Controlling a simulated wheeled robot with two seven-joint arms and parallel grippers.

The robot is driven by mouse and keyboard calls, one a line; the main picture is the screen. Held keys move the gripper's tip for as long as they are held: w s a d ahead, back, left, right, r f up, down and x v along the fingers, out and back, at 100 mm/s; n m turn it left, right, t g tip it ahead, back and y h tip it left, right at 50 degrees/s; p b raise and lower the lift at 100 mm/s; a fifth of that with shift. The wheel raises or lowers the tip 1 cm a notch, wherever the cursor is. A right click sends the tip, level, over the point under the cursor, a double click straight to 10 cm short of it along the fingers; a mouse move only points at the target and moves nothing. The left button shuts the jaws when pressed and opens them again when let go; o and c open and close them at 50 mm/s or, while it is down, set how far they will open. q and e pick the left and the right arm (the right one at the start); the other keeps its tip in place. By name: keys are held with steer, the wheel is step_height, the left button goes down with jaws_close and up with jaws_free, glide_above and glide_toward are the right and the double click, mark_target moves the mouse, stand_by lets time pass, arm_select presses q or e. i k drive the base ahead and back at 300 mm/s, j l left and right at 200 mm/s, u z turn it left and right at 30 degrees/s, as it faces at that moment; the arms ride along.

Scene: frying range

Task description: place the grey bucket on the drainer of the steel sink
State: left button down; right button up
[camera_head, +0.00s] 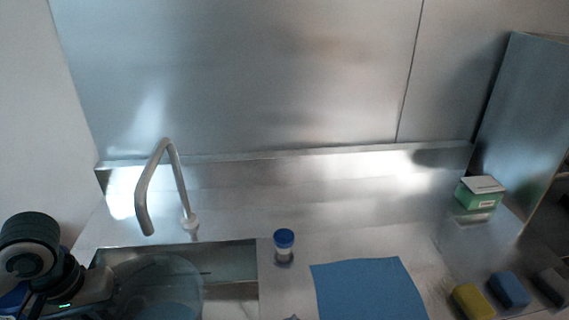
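The steel sink's basin (232,262) is at the lower left, under a bent tap (150,190). A round, see-through greyish vessel (170,285) shows in front of the basin, cut off by the bottom edge; it may be the grey bucket, but I cannot tell for sure. My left gripper (98,290) is at the lower left, beside the vessel's left side. Its fingertips are not clear, and I cannot tell whether it grips the rim. The flat steel drainer (400,240) lies to the right of the basin. My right gripper is not in view.
A blue-lidded jar (284,245) stands just right of the basin. A blue cloth (368,290) lies on the steel. Yellow (472,302) and blue (510,290) sponges and a green box (480,193) are at the right. The steel behind the cloth is clear.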

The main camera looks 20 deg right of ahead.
mark_target(415, 251)
steer(key=k, duration=0.55)
steer(key=z, duration=1.5)
steer(key=i+l, duration=0.25)
steer(key=i, duration=0.3)
